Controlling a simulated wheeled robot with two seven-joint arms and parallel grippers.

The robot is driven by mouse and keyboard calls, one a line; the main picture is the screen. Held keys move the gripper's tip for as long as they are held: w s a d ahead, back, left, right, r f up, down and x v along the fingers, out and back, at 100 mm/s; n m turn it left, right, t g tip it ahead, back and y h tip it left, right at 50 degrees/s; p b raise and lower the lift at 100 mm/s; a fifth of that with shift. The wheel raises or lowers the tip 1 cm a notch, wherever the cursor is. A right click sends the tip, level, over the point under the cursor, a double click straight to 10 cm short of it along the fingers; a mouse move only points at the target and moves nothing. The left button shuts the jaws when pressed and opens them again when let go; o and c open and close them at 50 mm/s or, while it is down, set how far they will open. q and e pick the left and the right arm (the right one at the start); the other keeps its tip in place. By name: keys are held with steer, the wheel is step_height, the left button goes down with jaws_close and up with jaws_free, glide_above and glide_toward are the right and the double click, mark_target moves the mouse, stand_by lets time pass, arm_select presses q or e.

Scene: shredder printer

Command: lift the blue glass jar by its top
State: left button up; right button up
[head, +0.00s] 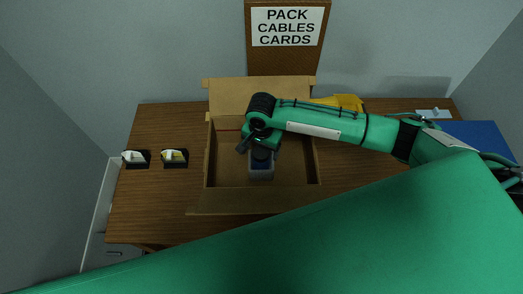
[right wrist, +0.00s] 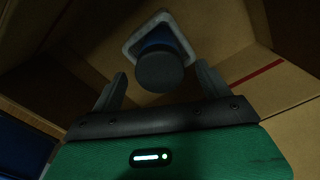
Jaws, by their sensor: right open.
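The blue glass jar (head: 262,173) stands inside the open cardboard box, under my right gripper, which covers its top in the head view. In the right wrist view its round dark lid (right wrist: 160,70) faces the camera, with a blue body and a pale squarish outline behind it. My right gripper (head: 262,154) points down into the box. Its two fingers show in the wrist view (right wrist: 161,72), spread apart, with the lid between or just beyond their tips. I cannot tell whether they touch it. My left gripper is not in view.
The cardboard box (head: 199,206) sits on a brown wooden table (head: 150,205), flaps open, its walls close around my right gripper. Two small dark-based items (head: 136,158) (head: 174,157) lie left of it. A yellow object (head: 348,102) stands behind my right arm. A sign (head: 287,27) hangs behind.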

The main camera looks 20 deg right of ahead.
steer(key=shift+f, duration=1.55)
steer(key=c, duration=1.4)
steer(key=shift+o, duration=0.2)
step_height(320, 180, up, 11)
steer(key=p, duration=1.3)
steer(key=shift+r, duration=0.15)
step_height(320, 180, up, 8)
steer(key=shift+p, duration=0.3)
